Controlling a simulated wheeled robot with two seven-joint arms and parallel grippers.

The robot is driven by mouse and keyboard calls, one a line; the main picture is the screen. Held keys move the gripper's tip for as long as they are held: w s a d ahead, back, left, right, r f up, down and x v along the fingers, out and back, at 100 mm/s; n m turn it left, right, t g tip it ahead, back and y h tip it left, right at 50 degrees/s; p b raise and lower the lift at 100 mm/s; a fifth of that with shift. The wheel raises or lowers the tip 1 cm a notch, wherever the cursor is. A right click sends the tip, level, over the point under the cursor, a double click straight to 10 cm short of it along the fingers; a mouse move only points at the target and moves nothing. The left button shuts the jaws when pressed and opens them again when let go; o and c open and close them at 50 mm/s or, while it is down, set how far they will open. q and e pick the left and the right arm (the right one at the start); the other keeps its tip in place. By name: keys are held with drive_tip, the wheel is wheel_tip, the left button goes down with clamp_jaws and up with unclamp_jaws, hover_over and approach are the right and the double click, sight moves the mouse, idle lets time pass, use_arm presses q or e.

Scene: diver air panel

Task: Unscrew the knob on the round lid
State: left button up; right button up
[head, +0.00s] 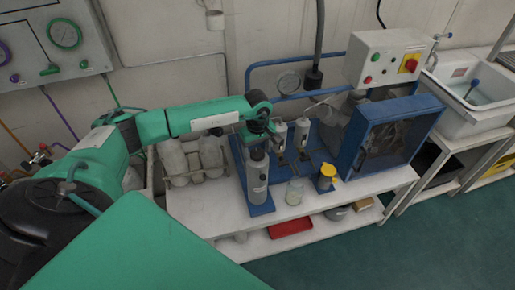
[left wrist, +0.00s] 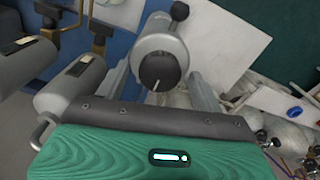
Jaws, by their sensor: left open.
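The round lid (left wrist: 160,45) is the grey top of an upright cylinder, seen from above in the left wrist view, with a dark round knob (left wrist: 160,72) at its middle. In the head view the grey labelled cylinder (head: 257,178) stands on a blue base at the bench's front, its top largely hidden by my gripper. My left gripper (head: 259,139) is over that top and points down. In the left wrist view its open fingers (left wrist: 162,84) lie on either side of the knob, with a gap visible. I cannot tell if they touch it. My right gripper is not in view.
Two similar cylinders (head: 302,131) stand just behind. A small clear jar (head: 294,192) and a yellow-capped container (head: 326,178) stand to the right, before a blue cabinet (head: 362,142). Pale bottles (head: 173,160) stand in a rack to the left. The bench's front left is clear.

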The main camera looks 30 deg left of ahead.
use_arm(q)
drive_tip(key=shift+f, duration=0.15)
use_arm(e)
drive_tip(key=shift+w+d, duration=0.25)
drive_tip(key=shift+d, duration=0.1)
use_arm(q)
drive_tip(key=shift+c, duration=0.5)
drive_tip(key=c, duration=0.9)
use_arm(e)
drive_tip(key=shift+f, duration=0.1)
